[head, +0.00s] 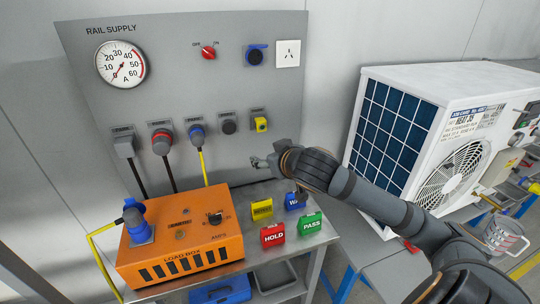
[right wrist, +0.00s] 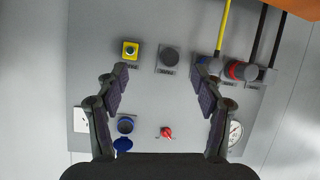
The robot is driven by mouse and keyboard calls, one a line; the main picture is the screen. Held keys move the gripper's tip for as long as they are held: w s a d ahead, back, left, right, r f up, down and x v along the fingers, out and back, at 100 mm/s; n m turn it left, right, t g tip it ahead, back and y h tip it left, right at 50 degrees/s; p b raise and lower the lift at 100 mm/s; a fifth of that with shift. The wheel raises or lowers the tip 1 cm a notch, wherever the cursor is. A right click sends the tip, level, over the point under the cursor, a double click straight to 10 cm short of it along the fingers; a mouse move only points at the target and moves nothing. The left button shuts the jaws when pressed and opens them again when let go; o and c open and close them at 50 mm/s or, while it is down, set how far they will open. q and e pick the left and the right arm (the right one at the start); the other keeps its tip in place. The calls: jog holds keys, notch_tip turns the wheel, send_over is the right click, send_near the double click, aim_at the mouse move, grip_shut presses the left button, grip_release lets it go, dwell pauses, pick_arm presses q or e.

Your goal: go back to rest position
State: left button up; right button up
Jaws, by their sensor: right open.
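My right gripper (head: 258,162) is in front of the grey rail supply panel (head: 225,80), just below the yellow socket. In the right wrist view the right gripper (right wrist: 160,80) is open, its two fingers spread wide with nothing between them. Beyond the fingers, that view shows the panel face upside down, with the red switch (right wrist: 167,132) and the yellow socket (right wrist: 130,50). My right arm reaches in from the lower right of the head view. My left gripper is not in view.
An orange load box (head: 185,240) stands on the metal bench below the panel, with a yellow cable at its blue plug (head: 138,228). Yellow, blue, red HOLD (head: 273,235) and green PASS (head: 310,224) tags stand beside it. A white heat pump unit (head: 430,130) is at right.

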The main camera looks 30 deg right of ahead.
jog(key=shift+f, duration=0.15)
dwell(0.3)
jog(key=s+a+f+g, duration=0.2)
jog(key=s+f, duration=0.2)
jog(key=f, duration=0.5)
jog(key=s+a+f+g, duration=0.1)
jog(key=s+f+g, duration=0.15)
jog(key=f, duration=0.55)
jog(key=s+a+f+g+y, duration=0.1)
jog(key=s+a+f+g, duration=0.3)
jog(key=s+f, duration=0.9)
jog(key=s+d+f+g, duration=0.1)
jog(key=s+f, duration=0.1)
jog(key=f, duration=1.1)
jog(key=s+d+f+g, duration=0.1)
jog(key=s+d+f, duration=0.1)
jog(key=f, duration=1)
jog(key=s+d+f, duration=0.1)
jog(key=s+f, duration=1.6)
jog(key=s, duration=0.1)
jog(key=shift+s+g, duration=0.2)
jog(key=shift+g, duration=0.25)
